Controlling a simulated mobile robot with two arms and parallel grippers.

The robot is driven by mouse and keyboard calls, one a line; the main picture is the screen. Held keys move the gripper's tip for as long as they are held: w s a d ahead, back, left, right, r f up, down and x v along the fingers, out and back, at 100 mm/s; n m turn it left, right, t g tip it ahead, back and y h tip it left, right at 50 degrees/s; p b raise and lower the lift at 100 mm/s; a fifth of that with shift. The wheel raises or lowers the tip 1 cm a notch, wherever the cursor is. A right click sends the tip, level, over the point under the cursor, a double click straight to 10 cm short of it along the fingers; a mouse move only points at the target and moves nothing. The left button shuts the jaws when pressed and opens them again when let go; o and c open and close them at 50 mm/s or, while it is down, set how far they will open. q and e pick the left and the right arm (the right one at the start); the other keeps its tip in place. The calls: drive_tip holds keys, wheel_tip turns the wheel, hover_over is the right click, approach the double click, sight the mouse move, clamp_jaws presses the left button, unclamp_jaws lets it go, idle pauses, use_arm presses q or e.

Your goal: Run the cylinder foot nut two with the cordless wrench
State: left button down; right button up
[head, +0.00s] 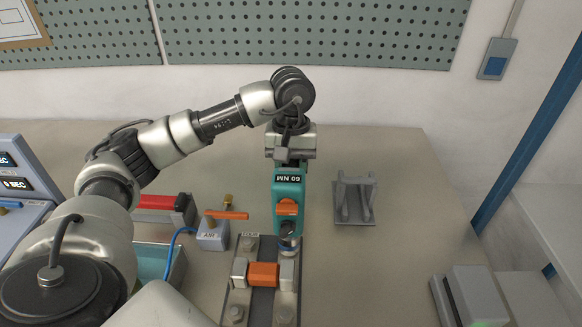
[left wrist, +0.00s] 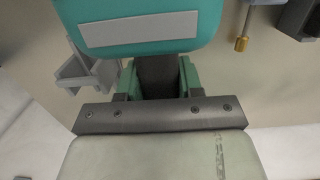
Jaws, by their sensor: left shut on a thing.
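My left gripper (head: 290,158) is shut on the teal cordless wrench (head: 289,182), which has an orange part and an upside-down "60 NM" display. The wrench's dark nose (head: 289,243) points down over the upper right corner of the cylinder foot plate (head: 262,300). It hides whatever nut is there, and I cannot tell whether it touches. Other nuts show at the upper left (head: 249,243), lower left (head: 236,313) and lower right (head: 286,313). The left wrist view shows the wrench body (left wrist: 140,25) close up, in the gripper (left wrist: 157,78). My right gripper is out of view.
A grey stand (head: 354,200) is right of the wrench, with bare table around it. An air valve block (head: 213,235) with an orange lever and blue hose is at left, near a red-topped box (head: 160,203) and a teal bin (head: 155,260). A grey block (head: 475,296) is front right.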

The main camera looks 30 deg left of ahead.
use_arm(q)
drive_tip(key=shift+f+b, duration=0.3)
drive_tip(key=shift+b, duration=0.45)
idle(1.9)
drive_tip(key=shift+f, duration=0.2)
idle(1.6)
drive_tip(key=shift+r, duration=0.1)
drive_tip(key=shift+r+p, duration=1.8)
drive_tip(key=shift+r, duration=1.75)
drive_tip(key=shift+r+p, duration=1.5)
drive_tip(key=shift+r, duration=0.95)
drive_tip(key=shift+f, duration=0.1)
